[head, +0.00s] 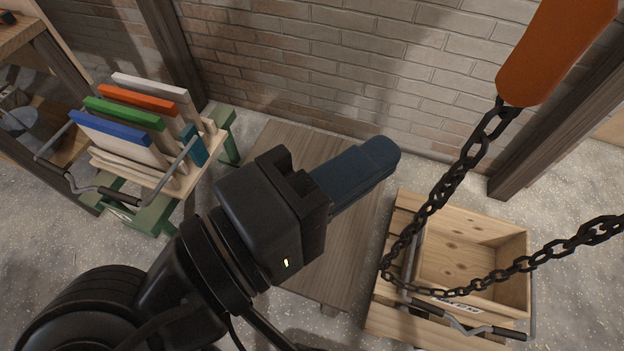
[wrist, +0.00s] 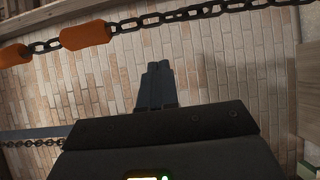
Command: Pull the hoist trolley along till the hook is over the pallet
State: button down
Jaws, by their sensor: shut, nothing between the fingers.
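My gripper (head: 382,155) is shut and empty, pointing up and right above a low wooden platform; its closed fingers also show in the wrist view (wrist: 156,68). A dark chain (head: 450,185) hangs in a loop to the right, with an orange grip (head: 550,50) at the top right. The wrist view shows a chain (wrist: 200,12) running across the top, past the fingertips, with an orange grip (wrist: 85,35) on it. My fingers look apart from the chain. The trolley and hook are not in view. I cannot tell whether the low wooden platform (head: 345,235) is the pallet.
An open wooden crate (head: 480,245) with a metal handle stands at the right, behind the chain loop. A green-legged rack (head: 155,210) with coloured boards stands at the left. A brick wall (head: 330,60) closes the back. A wooden post (head: 560,130) stands at the right.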

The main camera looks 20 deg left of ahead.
jog(key=shift+w+d+p, duration=0.1)
jog(key=shift+w+d, duration=0.2)
jog(key=shift+d, duration=0.5)
jog(key=shift+w+d+p, duration=0.1)
jog(key=shift+w+d, duration=0.15)
jog(key=shift+d, duration=0.55)
jog(key=shift+w+d+p, duration=0.1)
jog(key=shift+w+d, duration=0.2)
jog(key=shift+d, duration=0.5)
